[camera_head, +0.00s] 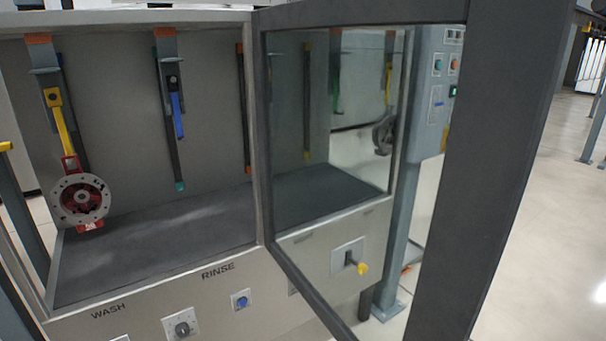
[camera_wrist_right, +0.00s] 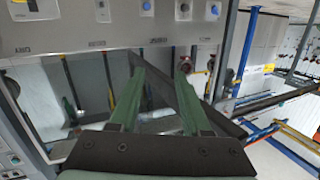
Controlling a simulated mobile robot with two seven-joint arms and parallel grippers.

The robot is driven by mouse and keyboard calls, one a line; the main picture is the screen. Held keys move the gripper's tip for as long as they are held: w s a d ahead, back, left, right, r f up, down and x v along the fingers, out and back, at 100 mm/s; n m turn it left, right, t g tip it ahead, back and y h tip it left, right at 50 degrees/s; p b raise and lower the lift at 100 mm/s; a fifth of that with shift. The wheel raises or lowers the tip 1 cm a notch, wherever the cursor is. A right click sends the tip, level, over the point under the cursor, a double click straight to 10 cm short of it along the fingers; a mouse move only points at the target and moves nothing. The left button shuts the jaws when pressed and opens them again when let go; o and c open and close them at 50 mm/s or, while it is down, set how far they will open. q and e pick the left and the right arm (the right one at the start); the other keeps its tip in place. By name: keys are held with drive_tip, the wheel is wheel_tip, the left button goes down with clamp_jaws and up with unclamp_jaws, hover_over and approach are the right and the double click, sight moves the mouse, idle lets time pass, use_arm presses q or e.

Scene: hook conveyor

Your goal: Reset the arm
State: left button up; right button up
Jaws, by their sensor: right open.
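My right gripper (camera_wrist_right: 162,76) shows in the right wrist view as two green fingers spread apart with nothing between them. It is in front of a grey cabinet front (camera_wrist_right: 110,35), which appears upside down there with its knobs and labels. My right gripper does not show in the head view. My left gripper is in neither view.
An open cabinet has a dark floor (camera_head: 150,262) and a front marked WASH and RINSE. A red and grey round part (camera_head: 80,200) hangs from a yellow hook (camera_head: 60,125); a blue handle (camera_head: 177,115) hangs beside it. A dark-framed glass door (camera_head: 490,150) stands open at right.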

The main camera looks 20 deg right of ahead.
drive_tip(key=s+a+f+m+g+h, duration=0.1)
drive_tip(key=s+a+f+h, duration=0.15)
drive_tip(key=a, duration=0.55)
drive_tip(key=s+a+f+m+g+h, duration=0.2)
drive_tip(key=a+f+h, duration=0.15)
drive_tip(key=a, duration=0.55)
drive_tip(key=shift+g, duration=0.8)
drive_tip(key=s+a+r+p, duration=0.2)
drive_tip(key=p, duration=0.1)
drive_tip(key=shift+a+r, duration=0.3)
drive_tip(key=shift+r, duration=0.1)
drive_tip(key=shift+w+a, duration=0.1)
